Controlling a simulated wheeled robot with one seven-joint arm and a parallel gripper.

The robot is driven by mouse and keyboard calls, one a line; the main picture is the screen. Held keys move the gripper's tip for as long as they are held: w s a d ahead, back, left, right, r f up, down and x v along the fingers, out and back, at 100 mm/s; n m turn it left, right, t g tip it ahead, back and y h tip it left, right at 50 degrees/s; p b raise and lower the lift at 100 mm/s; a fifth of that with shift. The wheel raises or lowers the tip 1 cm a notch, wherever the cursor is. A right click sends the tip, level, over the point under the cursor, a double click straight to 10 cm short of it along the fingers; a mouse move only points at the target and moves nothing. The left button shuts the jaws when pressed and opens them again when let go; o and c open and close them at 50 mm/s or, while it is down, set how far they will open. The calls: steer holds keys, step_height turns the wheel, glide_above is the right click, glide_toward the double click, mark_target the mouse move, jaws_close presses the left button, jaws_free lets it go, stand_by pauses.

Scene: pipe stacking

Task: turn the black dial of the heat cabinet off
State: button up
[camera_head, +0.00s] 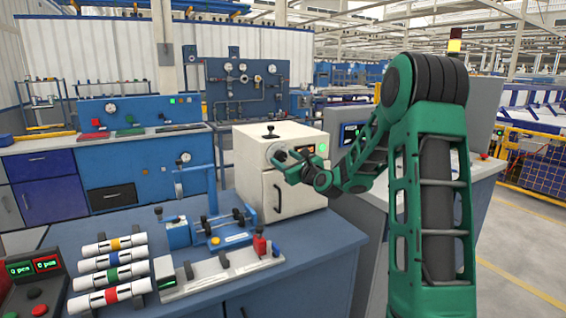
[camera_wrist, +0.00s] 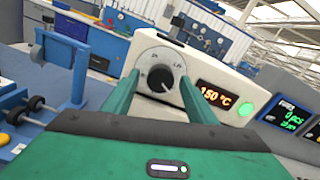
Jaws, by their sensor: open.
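The heat cabinet (camera_head: 250,150) is a cream box with a door and handle, standing on the blue bench. Its black dial (camera_wrist: 161,77) sits on a round, pale, marked plate in the wrist view, with its pointer mark tilted to the upper left. An orange display (camera_wrist: 216,96) beside it reads 150 °C, and a green light (camera_wrist: 246,105) glows to its right. My gripper (camera_wrist: 161,84) is open, with its green fingers on either side of the dial. I cannot tell whether they touch it. In the head view my gripper (camera_head: 283,165) is at the cabinet's upper front and partly covers the dial.
Several white pipes with coloured bands (camera_head: 112,271) lie on the bench at the lower left. A blue clamp fixture (camera_head: 209,226) stands on the bench in front of the cabinet. A monitor (camera_head: 350,132) is to the cabinet's right, near my arm.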

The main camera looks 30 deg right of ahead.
steer(key=shift+w, duration=0.25)
steer(key=c, duration=1.1)
steer(key=shift+o, duration=0.2)
